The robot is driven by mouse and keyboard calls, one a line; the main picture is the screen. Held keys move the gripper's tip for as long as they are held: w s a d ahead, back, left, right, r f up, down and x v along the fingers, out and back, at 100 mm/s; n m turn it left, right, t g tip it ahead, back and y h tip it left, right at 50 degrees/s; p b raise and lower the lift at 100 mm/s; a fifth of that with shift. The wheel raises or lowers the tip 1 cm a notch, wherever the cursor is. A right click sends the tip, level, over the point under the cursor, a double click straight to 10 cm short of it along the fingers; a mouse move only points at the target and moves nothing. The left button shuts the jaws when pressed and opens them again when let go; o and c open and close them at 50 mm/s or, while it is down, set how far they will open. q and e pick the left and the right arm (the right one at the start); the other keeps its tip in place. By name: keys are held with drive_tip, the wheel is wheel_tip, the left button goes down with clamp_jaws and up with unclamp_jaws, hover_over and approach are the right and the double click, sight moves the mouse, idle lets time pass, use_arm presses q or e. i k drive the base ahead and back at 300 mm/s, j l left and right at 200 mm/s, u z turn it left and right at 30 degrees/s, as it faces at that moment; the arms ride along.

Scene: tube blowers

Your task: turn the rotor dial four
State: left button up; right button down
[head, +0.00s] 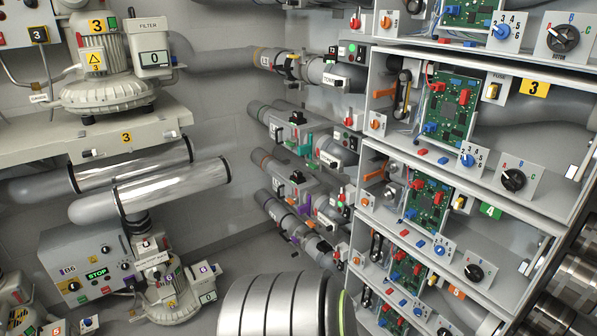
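The bay with the green "4" label (490,211) is in the right half of the head view, below the bay with the yellow "3" label (534,88). A black round rotor dial (473,272) sits on a light plate at the front lower edge of bay four. Its pointer and lettering are too small to read. A similar black dial (514,180) with coloured letters is on the bay above. Neither of my grippers is in view, and nothing is seen touching the dial.
Bay four also holds a green circuit board (428,205), a blue selector knob (438,250) and an orange knob (364,202). Grey tubes (285,160) run into the shelf's left side. A control box reading STOP (97,273) stands at lower left.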

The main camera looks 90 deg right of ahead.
sight(473, 272)
drive_tip(key=z, duration=4.05)
